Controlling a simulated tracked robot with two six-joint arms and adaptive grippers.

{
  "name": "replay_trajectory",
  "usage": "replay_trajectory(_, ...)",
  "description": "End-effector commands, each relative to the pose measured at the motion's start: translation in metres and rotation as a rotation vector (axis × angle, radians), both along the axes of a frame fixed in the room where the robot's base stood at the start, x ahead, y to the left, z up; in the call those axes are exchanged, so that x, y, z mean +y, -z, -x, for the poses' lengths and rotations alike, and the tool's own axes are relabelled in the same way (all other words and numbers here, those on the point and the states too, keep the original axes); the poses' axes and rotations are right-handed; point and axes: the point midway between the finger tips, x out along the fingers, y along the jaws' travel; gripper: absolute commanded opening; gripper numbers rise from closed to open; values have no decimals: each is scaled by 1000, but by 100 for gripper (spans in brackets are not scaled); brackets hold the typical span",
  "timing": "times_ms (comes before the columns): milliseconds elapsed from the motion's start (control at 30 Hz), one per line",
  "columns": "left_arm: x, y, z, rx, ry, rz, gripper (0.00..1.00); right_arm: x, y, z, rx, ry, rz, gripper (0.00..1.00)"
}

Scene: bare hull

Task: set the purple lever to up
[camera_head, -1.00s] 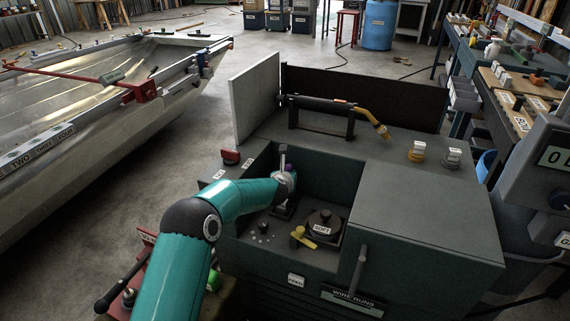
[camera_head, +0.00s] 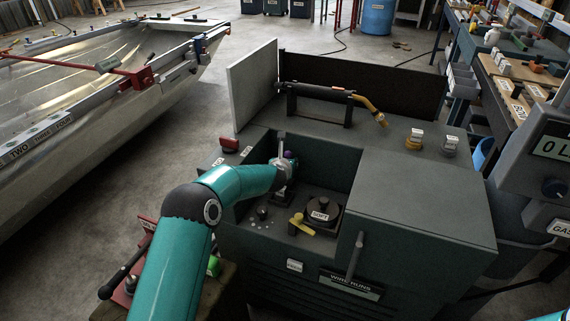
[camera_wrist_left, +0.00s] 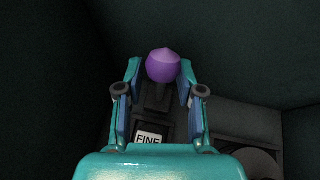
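The purple lever (camera_head: 290,155) stands in the recessed bay of the dark green machine (camera_head: 420,200), where my left gripper (camera_head: 284,166) partly hides it in the head view. In the left wrist view its purple knob (camera_wrist_left: 164,66) sits between the two fingertips of my left gripper (camera_wrist_left: 161,72), on a dark stem. The fingers are apart on both sides of the knob, with narrow gaps showing. A "FINE" label (camera_wrist_left: 148,138) lies below the stem in that view. My right gripper is out of view; only a bit of teal arm shows at the lower right corner.
In the bay, a yellow-handled dial with a "SOFT" label (camera_head: 319,216) is right of the lever. Bay walls stand close around my gripper. A torch on a rack (camera_head: 318,98) and a pale upright panel (camera_head: 252,88) are behind. A metal boat (camera_head: 90,85) is at left.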

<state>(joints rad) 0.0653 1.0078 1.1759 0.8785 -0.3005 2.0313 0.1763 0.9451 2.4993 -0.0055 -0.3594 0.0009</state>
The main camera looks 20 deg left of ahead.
Motion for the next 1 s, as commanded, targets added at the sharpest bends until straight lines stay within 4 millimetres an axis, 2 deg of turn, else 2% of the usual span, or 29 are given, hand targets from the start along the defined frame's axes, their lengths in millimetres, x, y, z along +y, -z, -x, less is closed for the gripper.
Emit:
replay_trajectory(267, -3, -12, 20, 0, 2, -1, 37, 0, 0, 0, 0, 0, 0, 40)
replay_trajectory(733, -14, -49, 88, -2, -1, 1, 37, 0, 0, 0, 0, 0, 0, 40)
replay_trajectory(1000, -15, -55, 103, -2, -1, 0, 37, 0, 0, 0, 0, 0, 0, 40)
